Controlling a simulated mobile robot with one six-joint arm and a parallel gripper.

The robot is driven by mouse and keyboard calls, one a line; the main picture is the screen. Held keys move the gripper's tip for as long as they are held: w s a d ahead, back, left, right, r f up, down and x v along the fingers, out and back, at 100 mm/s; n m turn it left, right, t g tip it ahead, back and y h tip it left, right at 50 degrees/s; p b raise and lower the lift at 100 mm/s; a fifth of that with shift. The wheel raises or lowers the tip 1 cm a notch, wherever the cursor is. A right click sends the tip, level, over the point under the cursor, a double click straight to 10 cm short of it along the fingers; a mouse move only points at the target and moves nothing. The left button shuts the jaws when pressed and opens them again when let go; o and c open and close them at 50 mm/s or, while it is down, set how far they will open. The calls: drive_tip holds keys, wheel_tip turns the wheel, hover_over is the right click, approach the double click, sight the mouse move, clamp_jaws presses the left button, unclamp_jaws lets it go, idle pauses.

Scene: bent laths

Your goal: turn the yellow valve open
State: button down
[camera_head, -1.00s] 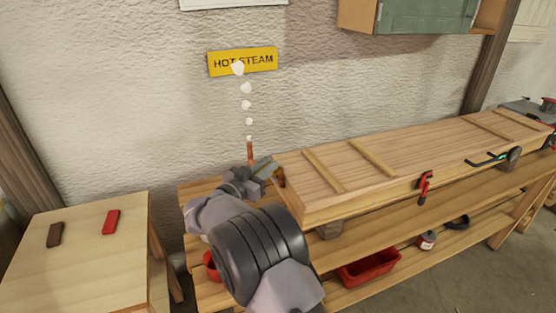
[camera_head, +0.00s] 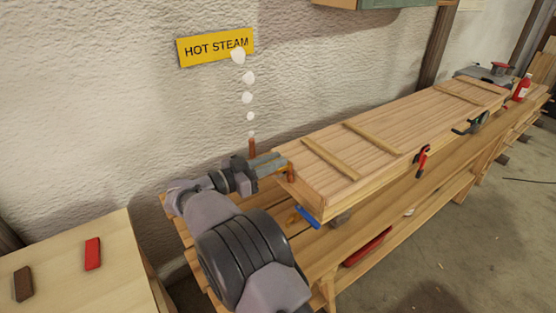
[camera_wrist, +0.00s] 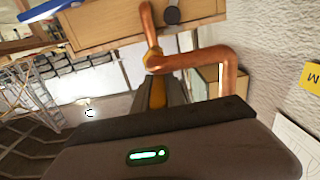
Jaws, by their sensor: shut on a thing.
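The yellow valve lever (camera_wrist: 157,92) shows in the wrist view between the two fingers of my gripper (camera_wrist: 162,96), below a bend of copper pipe (camera_wrist: 200,57). My gripper is shut on the lever. In the head view my gripper (camera_head: 272,164) reaches to the near left end of the long wooden box, where a bit of copper pipe shows beside the fingertips. The lever is mostly hidden there by the fingers. How far the valve is turned is hard to tell.
A blue lever (camera_head: 308,216) sits below the box end. The wooden steam box (camera_head: 380,145) lies on a slatted bench. White steam puffs (camera_head: 248,78) rise from a copper pipe stub (camera_head: 252,148) under the HOT STEAM sign (camera_head: 216,47). A side table (camera_head: 70,262) stands at left.

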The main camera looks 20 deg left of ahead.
idle(0.4)
drive_tip(key=c, duration=1.4)
unclamp_jaws()
drive_tip(key=shift+o, duration=0.2)
drive_tip(key=p+v, duration=0.3)
drive_tip(key=v, duration=1.4)
drive_tip(key=shift+s+a+r, duration=0.1)
